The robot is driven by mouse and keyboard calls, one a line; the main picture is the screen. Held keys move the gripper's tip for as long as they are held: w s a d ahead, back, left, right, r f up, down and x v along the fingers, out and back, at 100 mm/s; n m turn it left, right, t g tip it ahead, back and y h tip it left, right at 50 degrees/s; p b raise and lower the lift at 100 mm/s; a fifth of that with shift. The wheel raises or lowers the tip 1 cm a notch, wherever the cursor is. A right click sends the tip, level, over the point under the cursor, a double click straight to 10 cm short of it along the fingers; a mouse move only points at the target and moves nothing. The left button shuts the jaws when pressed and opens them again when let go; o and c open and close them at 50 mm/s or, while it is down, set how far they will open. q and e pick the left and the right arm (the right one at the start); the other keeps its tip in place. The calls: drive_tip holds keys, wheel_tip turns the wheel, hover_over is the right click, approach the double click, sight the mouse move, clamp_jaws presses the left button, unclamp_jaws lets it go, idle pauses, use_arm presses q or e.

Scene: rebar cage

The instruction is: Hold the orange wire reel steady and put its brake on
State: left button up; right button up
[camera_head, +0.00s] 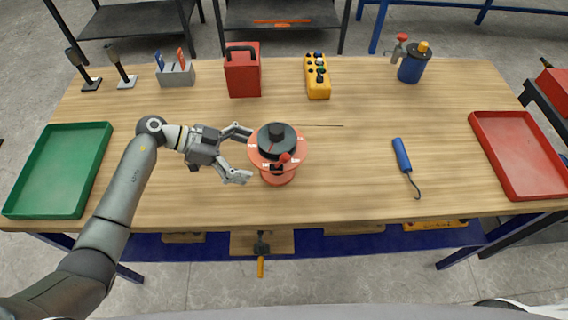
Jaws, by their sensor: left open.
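The orange wire reel (277,175) stands upright on the wooden table, near the middle. It has a dark hub and knob (277,138) on top and a small red knob (285,158) at its front edge, which looks like the brake. My left gripper (246,154) comes in from the left with its fingers spread, one towards the back and one towards the front of the reel's left side. It is open, and I cannot tell whether a fingertip touches the rim. A thin wire (318,125) runs right from the reel. My right gripper is not in view.
A green tray (98,165) lies at the left and a red tray (478,125) at the right. A blue-handled hook tool (402,154) lies right of the reel. A red can (242,75), a yellow control box (317,85) and a blue canister (411,68) stand at the back.

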sight(267, 160)
use_arm(q)
drive_tip(key=b+x, duration=0.1)
drive_tip(key=x, duration=0.2)
drive_tip(key=shift+d+f, duration=0.15)
drive_tip(key=shift+x, duration=1.05)
drive_tip(key=shift+d+f, duration=0.15)
drive_tip(key=shift+d, duration=0.5)
drive_tip(key=shift+d+f, duration=0.2)
drive_tip(key=shift+d, duration=0.05)
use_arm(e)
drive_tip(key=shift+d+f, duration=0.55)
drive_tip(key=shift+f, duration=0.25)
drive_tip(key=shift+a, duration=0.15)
